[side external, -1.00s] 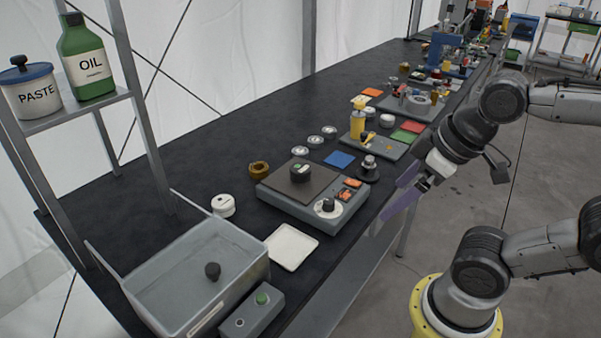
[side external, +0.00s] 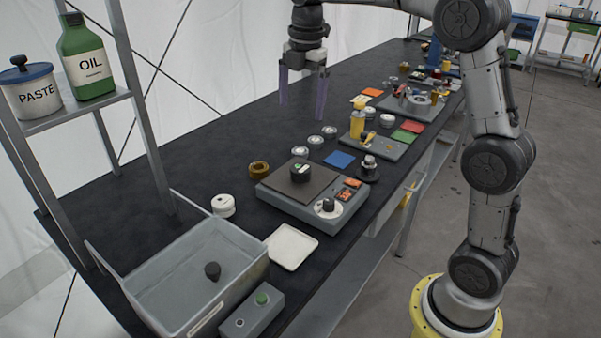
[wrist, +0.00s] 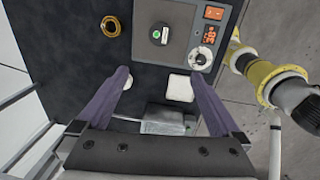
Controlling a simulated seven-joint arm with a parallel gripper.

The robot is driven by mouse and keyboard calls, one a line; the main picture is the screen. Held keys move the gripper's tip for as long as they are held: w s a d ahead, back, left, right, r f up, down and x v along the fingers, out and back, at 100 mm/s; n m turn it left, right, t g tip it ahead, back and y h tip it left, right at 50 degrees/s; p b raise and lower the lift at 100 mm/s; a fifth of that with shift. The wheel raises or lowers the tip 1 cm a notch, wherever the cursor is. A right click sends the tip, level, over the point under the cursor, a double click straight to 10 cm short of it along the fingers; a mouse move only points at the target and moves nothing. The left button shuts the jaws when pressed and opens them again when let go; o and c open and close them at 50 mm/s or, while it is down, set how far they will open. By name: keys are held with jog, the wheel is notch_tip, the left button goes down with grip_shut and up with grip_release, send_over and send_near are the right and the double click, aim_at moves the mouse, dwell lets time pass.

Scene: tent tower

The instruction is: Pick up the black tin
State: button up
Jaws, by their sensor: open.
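The black tin (side external: 301,173), a short round tin with a green and white label on top, sits upright on the dark plate of a grey scale-like device (side external: 330,222). In the wrist view the tin (wrist: 158,34) shows near the top, on the same plate, beyond the fingertips. My gripper (side external: 303,100) is open and empty, pointing down, raised above the table. In the wrist view its purple fingers (wrist: 160,76) stand wide apart, with nothing between them. The tin is fully visible and untouched.
A brass ring (side external: 259,169), a white round container (side external: 223,205) and a white dish (side external: 292,247) stand around the device. Several small silver tins lie behind the device.

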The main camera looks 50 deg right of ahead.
jog(key=g, duration=0.1)
send_over(300, 167)
notch_tip(300, 167, down, 5)
jog(key=shift+m, duration=0.3)
notch_tip(300, 167, down, 8)
jog(key=shift+s+r, duration=0.15)
jog(key=shift+f, duration=3)
jog(key=c, duration=1.4)
jog(key=shift+c, duration=0.2)
jog(key=shift+r, duration=0.2)
